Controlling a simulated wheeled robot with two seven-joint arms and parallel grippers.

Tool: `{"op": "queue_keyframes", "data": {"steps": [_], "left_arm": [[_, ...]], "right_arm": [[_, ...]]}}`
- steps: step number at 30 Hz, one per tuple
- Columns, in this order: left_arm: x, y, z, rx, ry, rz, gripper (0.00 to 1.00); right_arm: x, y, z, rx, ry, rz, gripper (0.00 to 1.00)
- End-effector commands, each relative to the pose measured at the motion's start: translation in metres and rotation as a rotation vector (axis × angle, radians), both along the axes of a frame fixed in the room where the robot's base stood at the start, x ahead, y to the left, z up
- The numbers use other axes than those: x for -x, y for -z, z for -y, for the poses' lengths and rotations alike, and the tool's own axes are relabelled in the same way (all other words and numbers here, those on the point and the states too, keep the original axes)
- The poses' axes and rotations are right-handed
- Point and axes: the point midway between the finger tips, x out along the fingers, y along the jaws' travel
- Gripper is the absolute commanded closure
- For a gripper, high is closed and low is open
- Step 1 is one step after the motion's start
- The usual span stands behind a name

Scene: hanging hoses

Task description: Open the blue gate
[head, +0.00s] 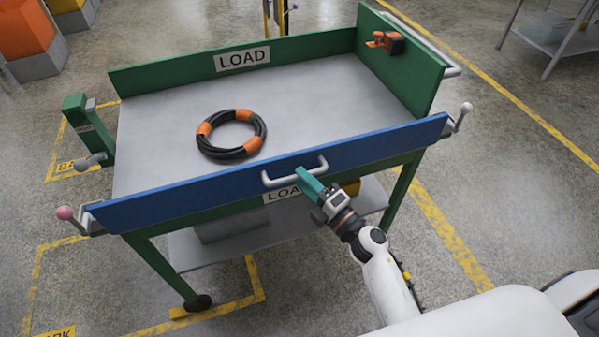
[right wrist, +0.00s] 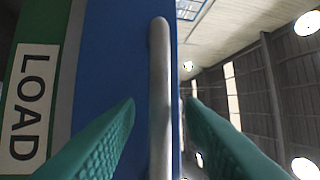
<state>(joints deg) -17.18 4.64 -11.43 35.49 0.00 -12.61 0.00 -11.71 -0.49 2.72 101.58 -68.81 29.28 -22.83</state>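The blue gate (head: 225,183) stands upright along the near side of a green cart with a grey deck (head: 165,150). A pale bar handle (head: 268,182) is fixed at its middle; it also runs upright through the right wrist view (right wrist: 159,100). My right gripper (head: 304,175) is at the right part of this handle. In the right wrist view its teal fingers (right wrist: 160,105) are apart, one on each side of the bar, with gaps visible. A latch lever with a pink ball (head: 65,212) is at the gate's left end, one with a pale ball (head: 466,108) at its right end. My left gripper is out of view.
A black hose coil with orange bands (head: 203,142) lies on the deck. An orange tool (head: 388,42) is at the back right corner. Free floor (head: 500,200) lies to the right.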

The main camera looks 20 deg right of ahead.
Motion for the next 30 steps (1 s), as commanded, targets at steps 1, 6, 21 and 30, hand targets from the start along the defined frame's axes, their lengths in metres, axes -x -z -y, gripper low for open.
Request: {"op": "queue_keyframes", "data": {"steps": [1,6,21,30], "left_arm": [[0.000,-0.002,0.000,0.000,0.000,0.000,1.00],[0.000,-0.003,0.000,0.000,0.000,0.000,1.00],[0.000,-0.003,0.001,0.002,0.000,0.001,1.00],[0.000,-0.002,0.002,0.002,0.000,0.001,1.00]], "right_arm": [[-0.006,-0.002,-0.003,-0.002,0.001,0.000,0.64],[-0.017,-0.003,-0.008,-0.001,0.001,-0.001,0.64],[-0.018,-0.003,-0.008,-0.001,0.001,-0.001,0.97],[-0.018,-0.002,-0.008,-0.001,0.001,0.000,1.00]]}}
